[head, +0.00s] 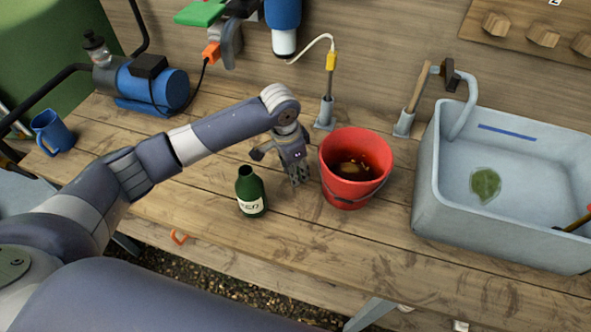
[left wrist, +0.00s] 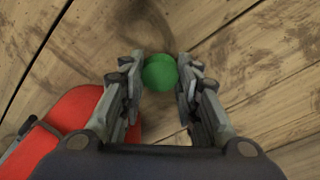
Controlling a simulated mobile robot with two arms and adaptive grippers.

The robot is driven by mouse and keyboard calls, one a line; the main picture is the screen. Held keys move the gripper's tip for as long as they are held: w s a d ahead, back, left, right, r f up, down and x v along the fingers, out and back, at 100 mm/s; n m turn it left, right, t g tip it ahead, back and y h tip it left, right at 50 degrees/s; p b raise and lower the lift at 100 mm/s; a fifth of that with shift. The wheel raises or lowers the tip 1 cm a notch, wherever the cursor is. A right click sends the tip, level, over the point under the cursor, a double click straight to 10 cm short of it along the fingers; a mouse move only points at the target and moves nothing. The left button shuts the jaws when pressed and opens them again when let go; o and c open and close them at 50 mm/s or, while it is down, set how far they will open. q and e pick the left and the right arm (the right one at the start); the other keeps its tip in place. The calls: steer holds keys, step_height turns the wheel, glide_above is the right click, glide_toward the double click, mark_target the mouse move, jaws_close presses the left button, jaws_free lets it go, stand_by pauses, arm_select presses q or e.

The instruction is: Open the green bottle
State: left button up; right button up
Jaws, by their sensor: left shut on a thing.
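The dark green bottle (head: 251,192) with a pale label stands upright on the wooden bench in the head view. Its mouth looks dark and uncovered. My left gripper (head: 299,180) points down between the bottle and the red bucket, a little right of the bottle and apart from it. In the left wrist view its fingers (left wrist: 160,78) are shut on a small round green cap (left wrist: 160,72). The cap is hidden by the fingers in the head view, and the bottle does not show in the wrist view. My right gripper is not in view.
The red bucket (head: 347,190) stands close right of my left gripper; it also shows in the wrist view (left wrist: 65,130). A grey sink (head: 427,190) is at the right, a blue pump (head: 172,92) and blue mug (head: 50,132) at the left. The bench front is clear.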

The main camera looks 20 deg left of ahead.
arm_select(q)
steer(key=shift+f, duration=0.55)
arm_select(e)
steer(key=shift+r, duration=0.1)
arm_select(q)
steer(key=o, duration=1.2)
steer(key=shift+f, duration=0.15)
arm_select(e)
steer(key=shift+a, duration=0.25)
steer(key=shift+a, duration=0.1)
arm_select(q)
steer(key=shift+s+a+r, duration=0.2)
steer(key=shift+r, duration=1.85)
steer(key=shift+s+a+r, duration=0.25)
steer(key=shift+r, duration=1.8)
steer(key=shift+s+a+r, duration=0.2)
steer(key=shift+r, duration=1.85)
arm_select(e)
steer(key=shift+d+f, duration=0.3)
